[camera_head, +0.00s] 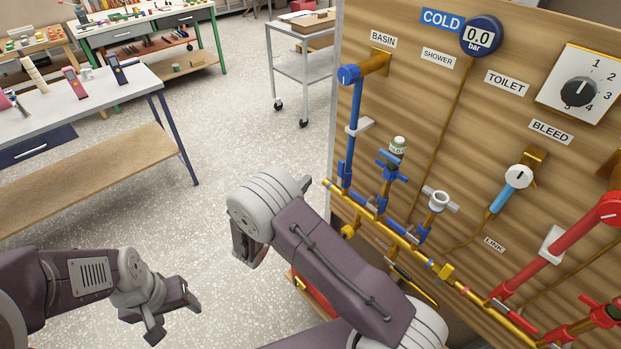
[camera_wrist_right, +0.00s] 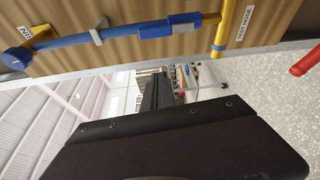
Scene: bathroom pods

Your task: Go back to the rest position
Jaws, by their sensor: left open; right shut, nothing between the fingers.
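My left gripper (camera_head: 170,318) hangs over the speckled floor at the lower left of the head view. Its fingers are apart and empty. My right arm reaches up from the bottom middle of the head view and bends in front of the panel's left edge. In the right wrist view my right gripper (camera_wrist_right: 168,88) is a dark shape with its fingers together and nothing seen between them. It is apart from the pipes in that view. Its fingertips are hard to make out in the head view.
A wooden panel (camera_head: 460,120) with blue, yellow and red pipes, valves and a gauge (camera_head: 480,36) stands close on the right. A workbench (camera_head: 100,95) is at the left, a grey trolley (camera_head: 303,65) at the back. The floor (camera_head: 235,110) between is clear.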

